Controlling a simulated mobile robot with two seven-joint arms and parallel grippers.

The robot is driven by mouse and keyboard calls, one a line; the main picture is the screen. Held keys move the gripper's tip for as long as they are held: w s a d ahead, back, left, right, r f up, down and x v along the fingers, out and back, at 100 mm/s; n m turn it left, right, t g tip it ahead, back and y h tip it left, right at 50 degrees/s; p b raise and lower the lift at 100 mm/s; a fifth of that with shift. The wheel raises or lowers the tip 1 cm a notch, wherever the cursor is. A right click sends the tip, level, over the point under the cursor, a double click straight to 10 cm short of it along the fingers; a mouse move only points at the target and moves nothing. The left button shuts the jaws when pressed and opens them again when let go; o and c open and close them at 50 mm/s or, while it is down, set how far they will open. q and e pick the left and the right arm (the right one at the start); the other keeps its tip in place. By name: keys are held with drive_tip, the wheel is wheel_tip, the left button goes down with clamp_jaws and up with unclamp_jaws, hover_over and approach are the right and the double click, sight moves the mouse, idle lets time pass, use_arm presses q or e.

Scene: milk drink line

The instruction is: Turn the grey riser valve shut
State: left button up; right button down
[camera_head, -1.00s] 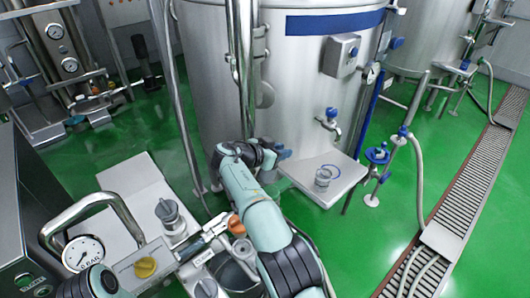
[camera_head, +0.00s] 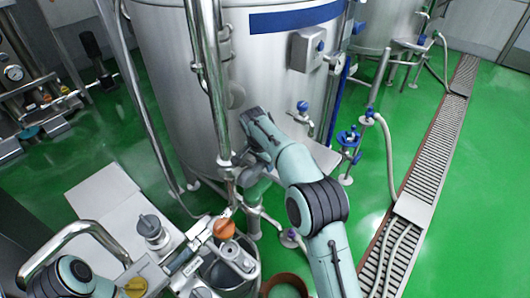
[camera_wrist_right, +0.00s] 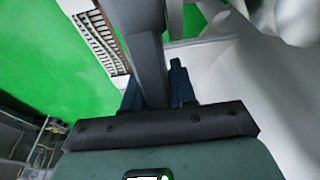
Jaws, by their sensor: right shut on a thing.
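The riser pipe (camera_head: 213,85) stands upright in front of the large steel tank. My right gripper (camera_head: 243,170) is low beside this pipe in the head view, partly hidden by my own wrist. In the right wrist view, its dark fingers (camera_wrist_right: 155,92) are shut on a flat grey bar (camera_wrist_right: 148,50), which looks like the handle of the grey riser valve. The valve's body is mostly hidden in the head view, so I cannot tell how far it is turned. My left gripper is not in view; only part of my left arm shows at the lower left.
An orange knob (camera_head: 224,229) and a yellow knob (camera_head: 135,288) sit on pipework at the lower left. A blue-handled tap (camera_head: 302,108) is on the tank (camera_head: 270,65). A drain grate (camera_head: 430,150) crosses the green floor at right.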

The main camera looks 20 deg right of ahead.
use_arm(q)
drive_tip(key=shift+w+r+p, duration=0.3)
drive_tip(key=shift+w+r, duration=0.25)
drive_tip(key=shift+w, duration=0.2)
use_arm(e)
drive_tip(key=shift+a+f+g+y, duration=0.15)
drive_tip(key=shift+f+g+y, duration=0.55)
drive_tip(key=shift+f+y, duration=0.4)
drive_tip(key=shift+s, duration=0.1)
drive_tip(key=c, duration=1)
unclamp_jaws()
drive_tip(key=shift+r, duration=0.15)
